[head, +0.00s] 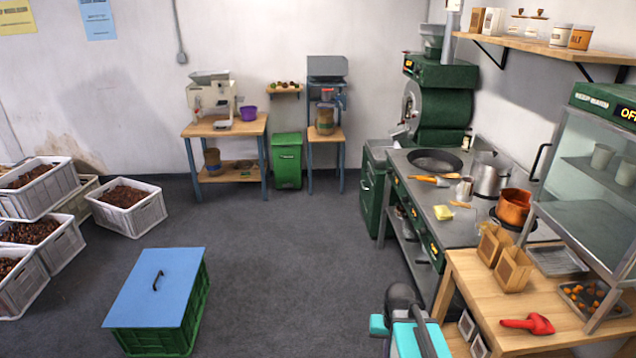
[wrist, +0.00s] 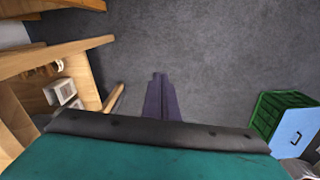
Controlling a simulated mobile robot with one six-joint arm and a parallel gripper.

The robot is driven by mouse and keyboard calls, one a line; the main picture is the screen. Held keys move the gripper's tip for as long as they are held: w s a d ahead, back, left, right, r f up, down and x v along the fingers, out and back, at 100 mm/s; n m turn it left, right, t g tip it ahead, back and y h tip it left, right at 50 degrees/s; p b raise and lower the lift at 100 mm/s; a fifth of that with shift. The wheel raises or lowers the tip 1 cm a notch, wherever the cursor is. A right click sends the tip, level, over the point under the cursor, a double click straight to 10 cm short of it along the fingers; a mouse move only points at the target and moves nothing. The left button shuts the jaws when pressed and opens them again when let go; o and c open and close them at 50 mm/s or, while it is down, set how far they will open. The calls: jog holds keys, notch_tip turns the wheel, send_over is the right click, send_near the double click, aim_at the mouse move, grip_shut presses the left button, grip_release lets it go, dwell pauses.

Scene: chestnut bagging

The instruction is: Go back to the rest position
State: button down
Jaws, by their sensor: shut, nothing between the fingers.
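My gripper (wrist: 159,77) shows in the wrist view with its two dark fingers together and nothing between them. It points over bare grey floor and touches nothing. In the head view, part of my teal and grey arm shows at the bottom, just left of the wooden table (head: 490,333); the fingers cannot be made out there. The table's wooden parts also show along the left of the wrist view (wrist: 45,62).
A green crate with a blue lid (head: 155,287) stands on the floor at left and also shows in the wrist view (wrist: 285,122). White crates of chestnuts (head: 127,213) are at far left. A steel worktop (head: 412,172) runs along the right. The middle floor is clear.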

jog(key=s+a+f+n+g+b, duration=0.1)
jog(key=s+f+b, duration=0.5)
jog(key=s+f, duration=0.7)
jog(key=s+a+f+g+b, duration=0.2)
jog(key=s+f+g+b, duration=0.3)
jog(key=s+f, duration=0.9)
notch_tip(320, 180, down, 6)
jog(key=shift+s+a+r+n+b, duration=0.15)
jog(key=shift+a+n+b, duration=0.25)
jog(key=shift+b, duration=0.85)
jog(key=shift+d, duration=0.1)
